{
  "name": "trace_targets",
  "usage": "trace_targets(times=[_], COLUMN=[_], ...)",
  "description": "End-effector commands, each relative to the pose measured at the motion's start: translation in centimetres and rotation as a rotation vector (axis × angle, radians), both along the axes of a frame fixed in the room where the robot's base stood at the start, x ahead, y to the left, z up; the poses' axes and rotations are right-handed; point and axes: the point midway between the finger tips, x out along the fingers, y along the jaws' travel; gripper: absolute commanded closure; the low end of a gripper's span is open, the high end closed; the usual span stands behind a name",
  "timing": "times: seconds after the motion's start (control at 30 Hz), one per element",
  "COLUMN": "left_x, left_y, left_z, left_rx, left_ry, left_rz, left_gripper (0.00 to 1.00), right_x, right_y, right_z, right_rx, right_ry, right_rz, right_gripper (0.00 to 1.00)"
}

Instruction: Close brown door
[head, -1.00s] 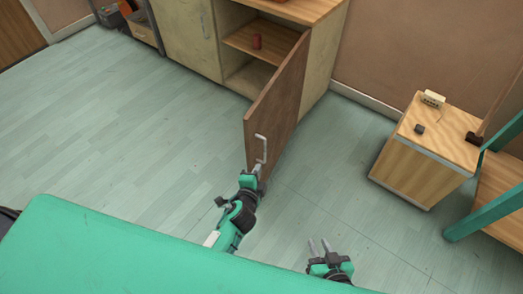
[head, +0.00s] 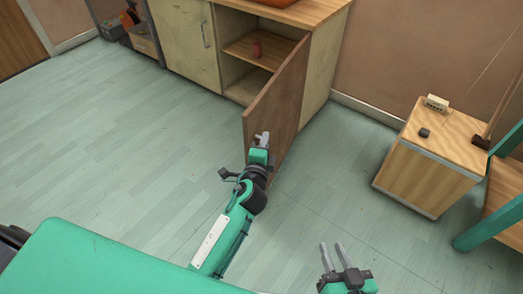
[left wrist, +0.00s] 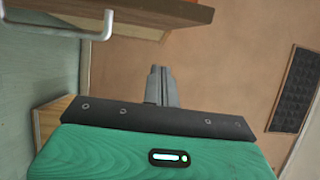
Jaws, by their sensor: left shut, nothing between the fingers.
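The brown door (head: 280,98) stands swung open from the cabinet (head: 320,75), showing its outer face. My left gripper (head: 262,138) is shut and empty, overlapping the lower free-edge side of the door in the head view and hiding its handle there. In the left wrist view, the shut fingers (left wrist: 159,84) point toward the wall beyond, below the door's edge (left wrist: 165,12). The pale handle (left wrist: 58,28) is at upper left, apart from the fingers. Contact with the door cannot be told. My right gripper (head: 335,256) is open and empty, low over the floor.
A small wooden cabinet (head: 425,180) with small items on top stands at right, beside a green-framed table (head: 485,230). The floor at left is clear.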

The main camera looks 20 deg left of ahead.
Motion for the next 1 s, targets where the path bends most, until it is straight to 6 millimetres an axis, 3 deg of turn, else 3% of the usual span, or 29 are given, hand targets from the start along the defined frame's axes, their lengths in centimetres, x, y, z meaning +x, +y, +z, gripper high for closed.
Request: trace_targets(times=[0.2, 0.3, 0.5, 1.0], left_x=[3.8, 3.7, 4.0, 4.0], left_y=[0.4, 2.2, 3.9, 4.4], left_z=[0.0, 0.0, 0.0, 0.0], left_rx=[0.001, 0.003, -0.001, -0.001], left_ry=[-0.001, 0.001, 0.001, 0.001], left_rz=[0.001, 0.001, 0.000, -0.001], left_gripper=[1.00, 1.00, 1.00, 1.00], right_x=[0.7, 0.7, 0.4, 0.4], right_y=[-0.2, -0.2, -0.1, -0.1], right_z=[0.9, 1.0, 0.5, 0.4], right_rx=[0.013, 0.011, 0.007, 0.006], right_ry=[-0.054, -0.047, -0.026, -0.023], right_rz=[-0.013, -0.012, -0.009, -0.006], right_gripper=[0.74, 0.74, 0.74, 0.74])
